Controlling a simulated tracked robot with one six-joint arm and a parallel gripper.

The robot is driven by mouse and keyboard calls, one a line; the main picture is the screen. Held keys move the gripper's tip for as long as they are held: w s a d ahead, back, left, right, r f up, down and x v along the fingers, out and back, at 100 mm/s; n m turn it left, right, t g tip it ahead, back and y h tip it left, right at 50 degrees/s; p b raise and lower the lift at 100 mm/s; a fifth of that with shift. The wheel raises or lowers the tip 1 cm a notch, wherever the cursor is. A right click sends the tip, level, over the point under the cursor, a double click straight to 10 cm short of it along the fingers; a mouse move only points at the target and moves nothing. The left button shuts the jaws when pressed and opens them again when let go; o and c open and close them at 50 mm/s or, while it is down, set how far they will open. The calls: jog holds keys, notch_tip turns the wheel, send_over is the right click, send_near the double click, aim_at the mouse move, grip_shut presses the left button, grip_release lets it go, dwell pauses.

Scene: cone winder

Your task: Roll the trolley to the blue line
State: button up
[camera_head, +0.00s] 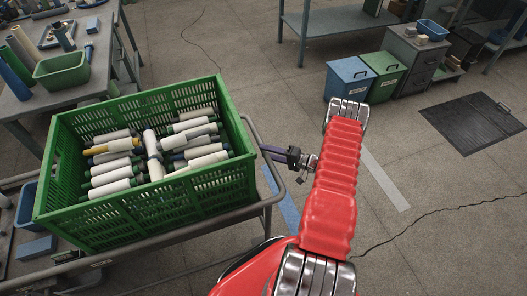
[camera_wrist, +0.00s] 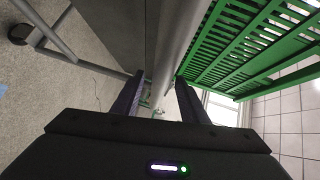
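The trolley (camera_head: 160,232) is a grey tube-framed cart at the left in the head view, carrying a green crate (camera_head: 65,205). Its bent tube handle (camera_head: 267,197) curves round the right end; a grey tube also shows in the wrist view (camera_wrist: 176,45). The blue line (camera_head: 283,203) is a strip on the floor just right of the handle, partly hidden by the trolley and my arm. My gripper (camera_head: 267,150) is at the handle, its dark fingers (camera_wrist: 160,85) on either side of the tube. The fingers look apart, with gaps beside the tube.
The crate holds several yarn tubes. A pale grey line (camera_head: 385,180) lies on the floor right of my arm. Blue (camera_head: 350,76) and green (camera_head: 383,75) bins stand at the back, with a dark floor mat (camera_head: 470,122) to the right. A workbench (camera_head: 85,90) stands close behind the trolley, upper left.

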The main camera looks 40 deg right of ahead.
jog(key=shift+x, duration=1.05)
jog(key=shift+c, duration=0.5)
grip_shut()
